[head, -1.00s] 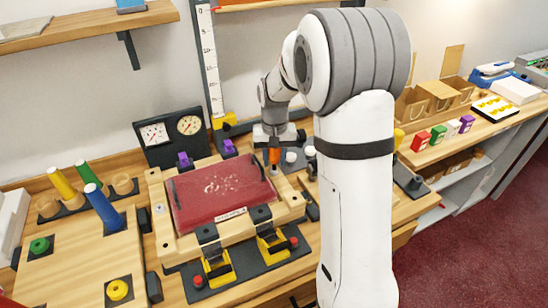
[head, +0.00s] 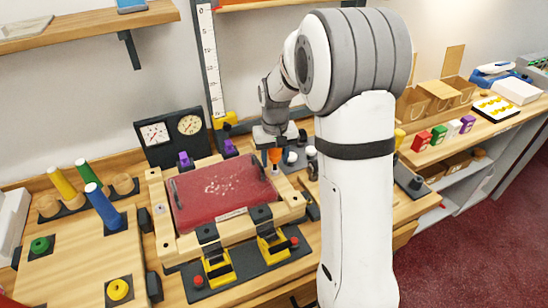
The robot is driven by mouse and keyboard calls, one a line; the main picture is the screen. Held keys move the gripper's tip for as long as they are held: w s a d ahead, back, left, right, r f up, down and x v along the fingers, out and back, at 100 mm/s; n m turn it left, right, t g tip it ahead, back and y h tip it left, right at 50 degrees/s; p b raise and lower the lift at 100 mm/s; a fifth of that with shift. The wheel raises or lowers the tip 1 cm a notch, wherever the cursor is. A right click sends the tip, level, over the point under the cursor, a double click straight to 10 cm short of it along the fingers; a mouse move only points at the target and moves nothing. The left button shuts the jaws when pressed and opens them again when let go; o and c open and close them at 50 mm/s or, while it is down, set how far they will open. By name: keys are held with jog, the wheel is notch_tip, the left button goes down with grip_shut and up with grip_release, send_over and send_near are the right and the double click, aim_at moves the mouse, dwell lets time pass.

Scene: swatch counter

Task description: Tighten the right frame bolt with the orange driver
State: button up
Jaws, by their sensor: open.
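The orange driver (head: 275,156) stands upright at the back right corner of the light wooden frame (head: 158,205). My gripper (head: 275,146) is directly above it, around or touching its top; its jaws are open, though the fingers are too small to make out clearly. The frame surrounds a red panel (head: 222,188) with pale marks on it. The right frame bolt cannot be made out. The driver's tip and what lies under it are also unclear.
Yellow clamps (head: 217,268) with red knobs line the front. White-topped pieces (head: 291,157) stand right of the driver. Blue, green and yellow pegs (head: 102,205) stand left. My arm hides part of the counter.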

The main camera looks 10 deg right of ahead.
jog(key=n, duration=0.6)
jog(key=shift+d, duration=0.1)
jog(key=n, duration=0.5)
jog(key=shift+w+n, duration=0.1)
jog(key=shift+n, duration=0.3)
